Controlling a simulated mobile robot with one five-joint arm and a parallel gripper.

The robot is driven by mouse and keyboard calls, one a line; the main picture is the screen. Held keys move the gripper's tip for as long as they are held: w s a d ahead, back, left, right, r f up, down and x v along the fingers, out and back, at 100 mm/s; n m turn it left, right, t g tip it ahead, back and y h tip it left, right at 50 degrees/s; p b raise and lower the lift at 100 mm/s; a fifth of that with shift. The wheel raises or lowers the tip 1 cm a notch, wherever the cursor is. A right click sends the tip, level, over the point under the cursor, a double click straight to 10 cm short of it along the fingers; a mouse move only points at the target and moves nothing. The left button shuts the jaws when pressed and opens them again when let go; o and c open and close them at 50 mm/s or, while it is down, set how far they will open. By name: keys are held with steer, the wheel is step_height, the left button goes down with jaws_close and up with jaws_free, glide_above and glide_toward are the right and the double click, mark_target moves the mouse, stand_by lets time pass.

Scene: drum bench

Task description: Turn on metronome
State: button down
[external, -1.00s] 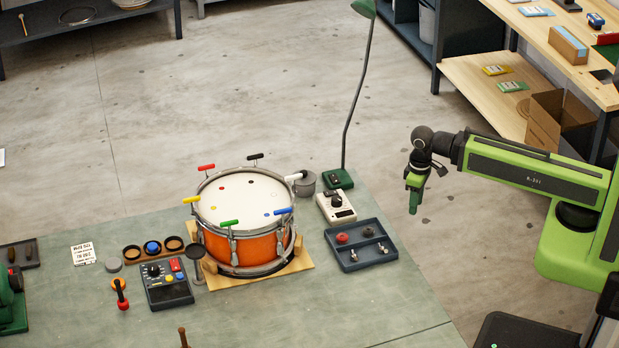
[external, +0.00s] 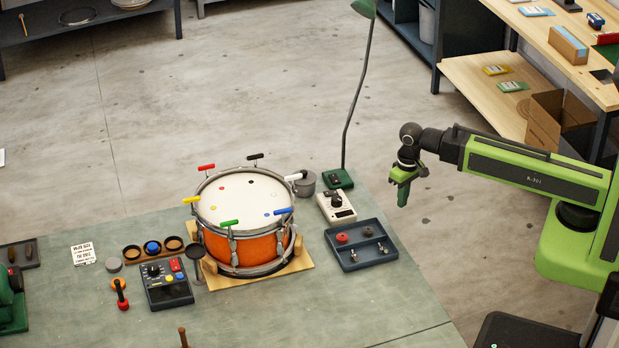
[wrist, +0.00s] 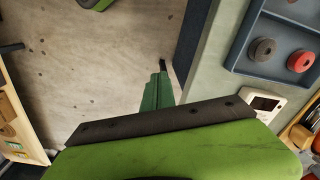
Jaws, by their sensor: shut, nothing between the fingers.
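Two devices on the bench have dials, and I cannot tell for certain which is the metronome. One is a white box (external: 343,214) with a black knob and small window, right of the drum; part of it shows in the wrist view (wrist: 276,104). The other is a dark box (external: 168,297) with a dial and coloured buttons, left of the drum. My gripper (external: 402,204) is shut and empty, in the air right of the white box and apart from it. Its closed fingers (wrist: 162,70) show in the wrist view, touching nothing.
The orange drum (external: 253,246) has coloured keys around its rim. A blue tray (external: 367,266) with discs and small metal parts lies in front of the white box. A tall green lamp (external: 338,180) stands behind it. Open floor lies beyond the bench's right edge.

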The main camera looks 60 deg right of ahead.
steer(key=w+a+r+m+p, duration=0.1)
steer(key=w+r+m+p, duration=0.1)
steer(key=w+r+p, duration=0.35)
steer(key=w+a+r+m+p, duration=0.1)
steer(key=w+r+m+p, duration=0.1)
steer(key=w, duration=0.6)
step_height(320, 180, up, 9)
steer(key=p, duration=0.9)
glide_above(326, 193)
steer(key=s+d, duration=0.1)
steer(key=shift+s+d+r+m+t+y, duration=0.2)
steer(key=shift+m+t+y, duration=0.1)
steer(key=shift+m+y, duration=0.1)
steer(key=shift+f, duration=0.1)
steer(key=f+b, duration=0.9)
steer(key=w+a+f+b, duration=0.1)
steer(key=f+b, duration=0.4)
steer(key=shift+w+a, duration=0.1)
steer(key=shift+r, duration=0.1)
